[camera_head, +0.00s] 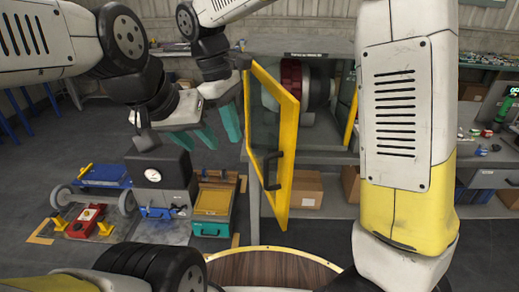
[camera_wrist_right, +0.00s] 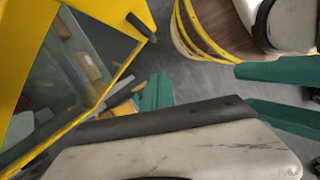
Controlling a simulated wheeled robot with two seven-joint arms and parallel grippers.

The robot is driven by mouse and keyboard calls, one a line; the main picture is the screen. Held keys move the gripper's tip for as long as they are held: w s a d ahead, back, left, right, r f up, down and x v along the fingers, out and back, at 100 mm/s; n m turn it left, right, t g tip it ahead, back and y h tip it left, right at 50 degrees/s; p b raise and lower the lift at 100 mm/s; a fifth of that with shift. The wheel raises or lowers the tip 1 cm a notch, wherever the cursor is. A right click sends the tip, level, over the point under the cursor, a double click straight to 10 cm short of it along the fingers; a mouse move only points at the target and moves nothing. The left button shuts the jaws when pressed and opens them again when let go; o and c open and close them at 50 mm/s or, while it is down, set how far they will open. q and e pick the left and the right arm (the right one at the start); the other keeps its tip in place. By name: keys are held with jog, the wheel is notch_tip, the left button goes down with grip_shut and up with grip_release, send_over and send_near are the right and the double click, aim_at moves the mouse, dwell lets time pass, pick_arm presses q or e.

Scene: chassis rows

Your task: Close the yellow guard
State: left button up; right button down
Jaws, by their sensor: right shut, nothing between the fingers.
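The yellow guard (camera_head: 289,160) is a yellow-framed clear panel with a black handle (camera_head: 270,168). It stands swung out from the machine (camera_head: 318,84), whose red part shows behind it. The guard's yellow frame and clear pane (camera_wrist_right: 70,85) fill the left of the right wrist view. My right gripper (camera_head: 231,123) is shut and empty, just left of the guard's upper left edge; I cannot tell whether it touches. Its teal fingers also show together in the right wrist view (camera_wrist_right: 155,92). My left gripper (camera_head: 193,140) is open and empty, further left; its parted fingers show in the right wrist view (camera_wrist_right: 278,94).
A grey box with a gauge (camera_head: 153,176), a teal and yellow bin (camera_head: 212,205), a blue cart (camera_head: 101,176) and a red block (camera_head: 84,225) stand at lower left. Cardboard boxes (camera_head: 306,189) sit below the machine. A round wooden top (camera_head: 270,270) is at the front.

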jog(key=s+d+f, duration=0.1)
jog(key=d+f, duration=0.4)
jog(key=f, duration=0.5)
jog(key=shift+d, duration=0.15)
jog(key=shift+d+f+n, duration=0.1)
jog(key=shift+n, duration=0.2)
